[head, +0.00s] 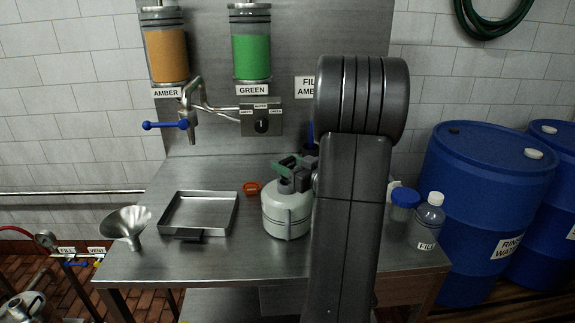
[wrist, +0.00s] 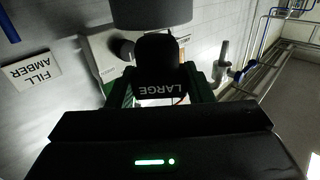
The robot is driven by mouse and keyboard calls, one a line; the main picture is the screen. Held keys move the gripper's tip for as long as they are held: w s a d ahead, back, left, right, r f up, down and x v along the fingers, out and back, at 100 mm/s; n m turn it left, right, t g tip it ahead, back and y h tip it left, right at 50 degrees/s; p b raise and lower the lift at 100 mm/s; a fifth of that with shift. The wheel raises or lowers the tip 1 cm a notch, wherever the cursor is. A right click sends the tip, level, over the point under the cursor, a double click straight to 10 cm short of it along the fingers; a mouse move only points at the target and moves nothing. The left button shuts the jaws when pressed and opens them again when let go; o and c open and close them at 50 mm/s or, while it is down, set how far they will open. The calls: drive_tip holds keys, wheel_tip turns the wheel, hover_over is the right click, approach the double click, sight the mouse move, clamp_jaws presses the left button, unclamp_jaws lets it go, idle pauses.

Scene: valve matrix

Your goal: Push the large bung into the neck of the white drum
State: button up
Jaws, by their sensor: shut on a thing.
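The white drum (head: 287,218) stands upright on the steel bench, just left of my arm in the head view. My gripper (head: 288,168) is directly over its top, with green fingers. In the wrist view, my gripper (wrist: 163,90) is shut on the black large bung (wrist: 160,62), which is marked LARGE. A dark grey round body lies just beyond the bung there; I cannot tell for sure that it is the drum. The neck is mostly hidden by the gripper and bung, and I cannot tell how far the bung is in it.
A steel tray (head: 199,215), a funnel (head: 124,226) and a small orange-red piece (head: 251,188) are left of the drum. A blue-lidded jar (head: 404,205) and a clear bottle (head: 428,219) are right of my arm. A blue-handled tap (head: 188,124) hangs above.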

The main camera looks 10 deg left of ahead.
drive_tip(key=shift+f+b, duration=1.6)
drive_tip(key=shift+f, duration=0.3)
drive_tip(key=o, duration=1)
drive_tip(key=b+v, duration=0.1)
drive_tip(key=v, duration=1.2)
drive_tip(key=shift+s+d, duration=0.2)
drive_tip(key=shift+d, duration=0.15)
drive_tip(key=p+x, duration=0.1)
drive_tip(key=x, duration=1.3)
drive_tip(key=shift+r, duration=0.15)
drive_tip(key=shift+s, duration=0.1)
